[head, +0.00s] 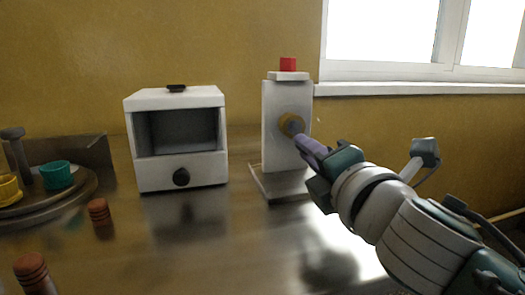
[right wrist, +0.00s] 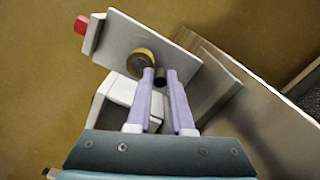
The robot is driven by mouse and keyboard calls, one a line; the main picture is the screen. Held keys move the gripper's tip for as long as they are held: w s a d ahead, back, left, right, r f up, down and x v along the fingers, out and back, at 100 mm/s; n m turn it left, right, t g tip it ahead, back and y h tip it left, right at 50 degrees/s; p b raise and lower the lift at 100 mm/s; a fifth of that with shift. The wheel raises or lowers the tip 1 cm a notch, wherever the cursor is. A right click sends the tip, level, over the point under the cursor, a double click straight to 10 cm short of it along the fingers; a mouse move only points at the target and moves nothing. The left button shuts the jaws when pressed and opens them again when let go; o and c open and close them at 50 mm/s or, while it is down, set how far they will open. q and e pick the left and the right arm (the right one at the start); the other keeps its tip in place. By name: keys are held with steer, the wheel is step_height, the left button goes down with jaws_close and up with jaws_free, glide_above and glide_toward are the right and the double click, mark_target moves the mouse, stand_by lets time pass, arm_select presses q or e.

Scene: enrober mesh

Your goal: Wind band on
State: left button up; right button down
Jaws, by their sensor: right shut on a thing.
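A white upright stand (head: 272,105) on a flat base (head: 262,182) stands right of centre in the head view. A gold round hub (head: 291,123) sits on its front face; the hub also shows in the right wrist view (right wrist: 140,62). My right gripper (head: 304,140) reaches in from the right at the hub. In the right wrist view its purple fingers are on either side of a dark, short handle (right wrist: 159,77) beside the hub. The fingers hide part of it in the head view. I cannot make out a band. My left gripper is not in view.
A red block (head: 287,64) tops the stand. Farther left are a round tray (head: 82,190) with yellow and teal cups and two brown ribbed pegs (head: 100,212). The table between is clear.

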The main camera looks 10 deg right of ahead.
mark_target(283, 141)
steer(key=m, duration=0.2)
steer(key=a+m, duration=0.1)
steer(key=shift+m, duration=0.4)
steer(key=m, duration=0.2)
steer(key=shift+a+m, duration=0.3)
steer(key=shift+m, duration=0.1)
steer(key=m, duration=0.4)
steer(key=a+r+m+p, duration=0.1)
steer(key=shift+a+m, duration=0.1)
steer(key=shift+m, duration=0.3)
steer(key=c, duration=0.8)
jaws_free()
steer(key=shift+f, duration=0.1)
steer(key=shift+s, duration=0.1)
